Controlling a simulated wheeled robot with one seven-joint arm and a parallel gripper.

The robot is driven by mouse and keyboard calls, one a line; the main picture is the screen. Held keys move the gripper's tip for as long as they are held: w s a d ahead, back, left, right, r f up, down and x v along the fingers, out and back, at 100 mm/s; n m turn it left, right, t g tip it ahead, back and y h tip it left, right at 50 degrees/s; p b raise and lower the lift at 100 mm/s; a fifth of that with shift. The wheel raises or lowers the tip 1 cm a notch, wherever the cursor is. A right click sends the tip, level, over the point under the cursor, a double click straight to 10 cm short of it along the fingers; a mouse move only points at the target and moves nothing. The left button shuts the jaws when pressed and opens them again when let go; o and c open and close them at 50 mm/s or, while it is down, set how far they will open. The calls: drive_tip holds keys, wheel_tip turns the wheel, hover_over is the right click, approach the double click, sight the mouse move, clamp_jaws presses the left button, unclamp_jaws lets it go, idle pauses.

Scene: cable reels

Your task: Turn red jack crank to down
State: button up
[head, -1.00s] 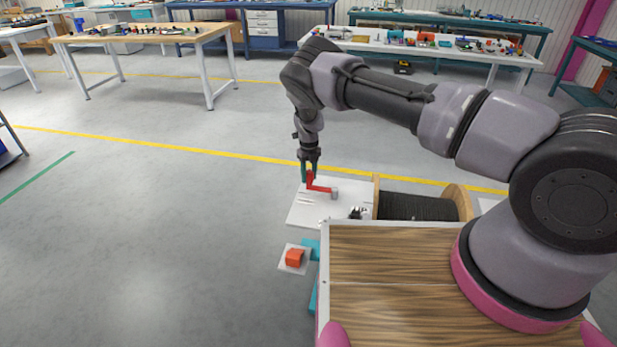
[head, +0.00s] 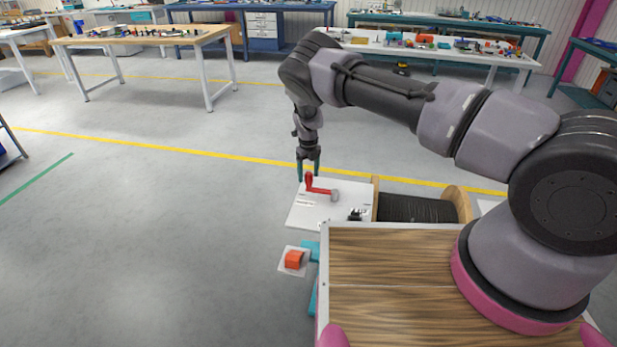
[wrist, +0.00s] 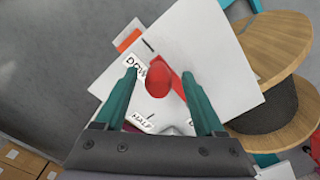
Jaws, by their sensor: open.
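The red crank (head: 318,188) lies on a white panel (head: 300,217), with its arm reaching left from a grey hub (head: 335,196) to an upright red handle (head: 309,179). In the wrist view the round top of the handle (wrist: 158,80) shows between the fingers. The printed label DOWN (wrist: 135,68) is partly covered by the handle and a finger; a HALF label (wrist: 142,122) is nearer the palm. My gripper (head: 309,176) is open above and just behind the handle, fingers pointing down, with a gap on both sides of the handle.
A wooden cable reel (head: 408,208) with dark cable stands just right of the panel. My wooden deck fills the foreground. Open floor lies to the left.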

wheel_tip(320, 180, up, 9)
drive_tip(key=shift+r, duration=0.2)
idle(0.3)
